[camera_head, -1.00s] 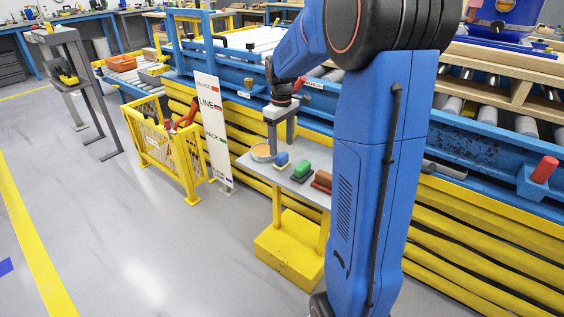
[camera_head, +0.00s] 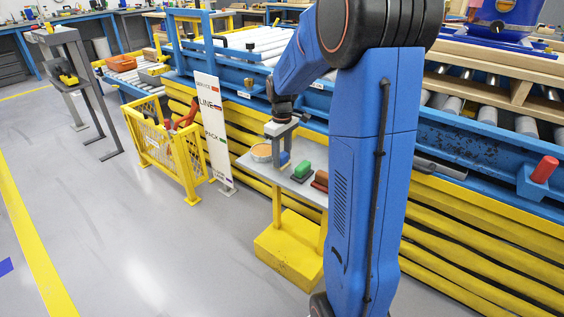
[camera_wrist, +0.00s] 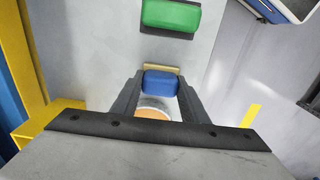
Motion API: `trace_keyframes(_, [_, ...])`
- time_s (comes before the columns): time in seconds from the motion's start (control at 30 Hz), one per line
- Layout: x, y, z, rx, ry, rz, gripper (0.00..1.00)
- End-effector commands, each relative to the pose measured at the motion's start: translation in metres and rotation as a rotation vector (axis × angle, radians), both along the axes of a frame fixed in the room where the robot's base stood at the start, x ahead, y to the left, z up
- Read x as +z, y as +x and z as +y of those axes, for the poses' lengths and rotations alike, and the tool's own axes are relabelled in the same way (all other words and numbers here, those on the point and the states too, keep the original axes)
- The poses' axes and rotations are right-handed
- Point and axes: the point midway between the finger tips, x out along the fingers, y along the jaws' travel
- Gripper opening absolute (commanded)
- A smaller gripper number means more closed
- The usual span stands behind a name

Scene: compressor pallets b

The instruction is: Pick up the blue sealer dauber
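The blue sealer dauber (camera_wrist: 160,84) sits between the two fingers of my gripper (camera_wrist: 158,98) in the wrist view. A tan strip shows along its far edge. In the head view the dauber (camera_head: 284,158) is partly covered by my gripper (camera_head: 280,150), which is down at the small grey table (camera_head: 245,162). The fingers stand on either side of the dauber. I cannot tell whether they press on it.
A green dauber (camera_head: 302,171) and a brown-red one (camera_head: 321,179) stand to the right on the same table. A round tin with orange contents (camera_head: 261,153) is close to my gripper on the left. A conveyor frame (camera_head: 470,137) runs behind.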

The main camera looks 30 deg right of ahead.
Motion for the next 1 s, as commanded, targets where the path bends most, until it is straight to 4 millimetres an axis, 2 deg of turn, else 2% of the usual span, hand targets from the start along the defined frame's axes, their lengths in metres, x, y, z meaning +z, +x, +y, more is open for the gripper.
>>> trace_keyframes(0.3, [0.000,0.000,0.000,0.000,0.000,0.000,0.18])
trace_keyframes(0.43, [0.007,0.001,0.000,0.000,-0.001,-0.001,0.18])
trace_keyframes(0.57, [0.026,0.001,0.000,0.000,-0.001,-0.004,0.18])
trace_keyframes(0.8, [0.070,0.001,0.000,0.000,-0.001,-0.003,0.18])
trace_keyframes(1.0, [0.093,0.000,0.000,0.000,0.000,0.000,0.18])
